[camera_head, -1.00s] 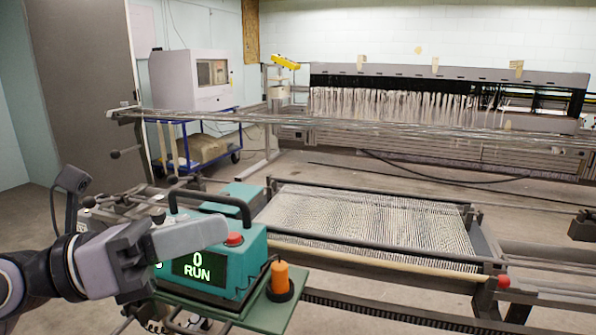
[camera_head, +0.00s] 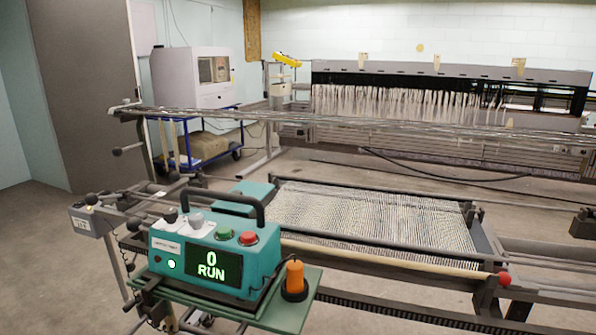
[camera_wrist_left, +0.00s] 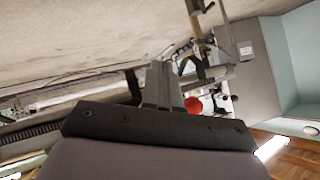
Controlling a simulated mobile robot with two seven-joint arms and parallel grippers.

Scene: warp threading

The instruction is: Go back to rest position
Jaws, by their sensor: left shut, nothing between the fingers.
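The teal control box (camera_head: 217,252) stands at the lower left of the head view on a green tray (camera_head: 285,313). Its display (camera_head: 206,264) reads "0 RUN", and a small green light glows on its front. A green button (camera_head: 224,233) and a red button (camera_head: 247,238) sit on top. My left gripper (camera_wrist_left: 164,84) shows only in the left wrist view, its grey fingers shut and empty. No arm is in the head view, and my right gripper is in neither view.
An orange cylinder (camera_head: 294,277) stands in a dark holder beside the box. The warp frame (camera_head: 392,268) with pale threads spans the middle. Long bars (camera_head: 330,118) cross behind it. A blue cart (camera_head: 222,153) stands at the back left. The floor at the left is clear.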

